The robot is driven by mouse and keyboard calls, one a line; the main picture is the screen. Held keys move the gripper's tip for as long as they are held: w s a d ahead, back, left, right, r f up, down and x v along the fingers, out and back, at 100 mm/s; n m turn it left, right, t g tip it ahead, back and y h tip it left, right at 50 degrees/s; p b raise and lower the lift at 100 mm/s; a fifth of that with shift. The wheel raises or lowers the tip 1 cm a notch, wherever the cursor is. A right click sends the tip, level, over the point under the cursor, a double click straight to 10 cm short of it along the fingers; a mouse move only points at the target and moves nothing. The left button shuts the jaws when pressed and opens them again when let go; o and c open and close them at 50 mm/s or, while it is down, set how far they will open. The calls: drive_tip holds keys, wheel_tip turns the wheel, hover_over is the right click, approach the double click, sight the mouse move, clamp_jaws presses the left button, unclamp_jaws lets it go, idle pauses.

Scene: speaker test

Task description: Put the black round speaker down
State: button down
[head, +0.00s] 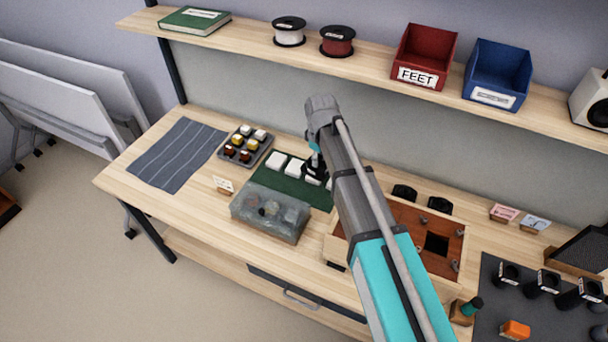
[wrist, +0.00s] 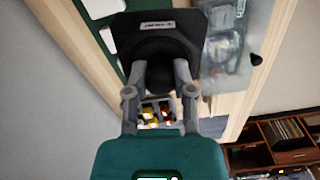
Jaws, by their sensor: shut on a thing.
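My gripper (wrist: 158,88) is shut on the black round speaker (wrist: 155,45), which has a dark round body and a wider angular black plate with a small white label. The fingers close on its narrower round part. In the head view, my gripper (head: 314,150) is partly hidden by my arm, and only a little of the dark speaker (head: 313,170) shows over or at the green mat (head: 262,184). I cannot tell whether the speaker touches anything below it.
White square pieces (head: 276,160) lie on the green mat. A clear bin (head: 270,230) stands in front, with a small tray (head: 230,157) and a striped grey cloth (head: 175,150) to the left. A wooden box (head: 455,235) and several black speakers (head: 545,283) are right.

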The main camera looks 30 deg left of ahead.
sight(323, 164)
drive_tip(key=shift+w+d+f, duration=0.1)
drive_tip(key=shift+w+d, duration=0.05)
drive_tip(key=shift+w, duration=0.15)
drive_tip(key=shift+n, duration=0.8)
drive_tip(key=f+b, duration=0.1)
drive_tip(key=w+f+b, duration=0.1)
drive_tip(key=f+b, duration=0.1)
drive_tip(key=w+f+b, duration=0.1)
drive_tip(key=shift+f+b, duration=0.3)
drive_tip(key=shift+b, duration=0.05)
drive_tip(key=shift+w+d+f+n+b, duration=0.1)
drive_tip(key=shift+w+f+n+b, duration=0.15)
drive_tip(key=shift+f+n+b, duration=0.1)
drive_tip(key=shift+f, duration=0.1)
wheel_tip(323, 164, down, 6)
drive_tip(key=b, duration=0.6)
drive_tip(key=shift+f+b, duration=1.9)
drive_tip(key=shift+b, duration=0.15)
drive_tip(key=shift+f, duration=0.1)
